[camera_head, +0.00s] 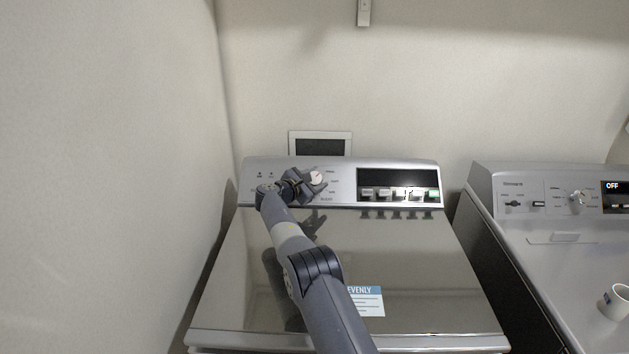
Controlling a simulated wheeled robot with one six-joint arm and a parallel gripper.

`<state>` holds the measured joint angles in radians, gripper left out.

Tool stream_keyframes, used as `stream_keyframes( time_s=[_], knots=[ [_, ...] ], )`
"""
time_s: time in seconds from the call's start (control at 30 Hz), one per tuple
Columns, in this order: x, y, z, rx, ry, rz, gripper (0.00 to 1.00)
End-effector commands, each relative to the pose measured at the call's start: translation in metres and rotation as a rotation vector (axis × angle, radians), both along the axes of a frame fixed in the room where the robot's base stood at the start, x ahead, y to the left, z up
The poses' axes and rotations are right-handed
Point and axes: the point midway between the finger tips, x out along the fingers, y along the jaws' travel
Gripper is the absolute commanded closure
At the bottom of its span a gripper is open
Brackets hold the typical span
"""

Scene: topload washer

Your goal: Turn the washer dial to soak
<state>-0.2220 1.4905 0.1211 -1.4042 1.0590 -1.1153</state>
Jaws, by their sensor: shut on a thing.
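The washer (400,265) stands in the middle with its lid closed. Its control panel (345,196) runs along the back, with small labels around the dial that are too small to read for certain. The exact dial setting cannot be told.
A dark display and a row of buttons (398,195) lie right of the dial. A second machine (560,250) with a white mug (615,301) on it stands at the right. A plain wall (110,180) is close on the left.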

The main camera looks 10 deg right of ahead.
Motion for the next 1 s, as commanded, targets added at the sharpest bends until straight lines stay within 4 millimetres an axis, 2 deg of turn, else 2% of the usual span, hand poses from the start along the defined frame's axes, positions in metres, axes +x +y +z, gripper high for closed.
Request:
stream_keyframes(
  time_s=[0.03,0.07,0.3,0.67,1.0],
  knots=[
    [0.000,-0.001,-0.001,-0.001,0.001,-0.002,0.74],
    [0.000,-0.001,-0.001,-0.001,0.001,-0.002,0.51],
    [0.000,0.000,0.000,-0.001,0.001,-0.001,0.31],
    [-0.001,0.002,0.000,-0.001,0.001,0.000,0.30],
    [-0.021,0.023,0.004,-0.002,0.001,0.002,0.30]
  ],
)
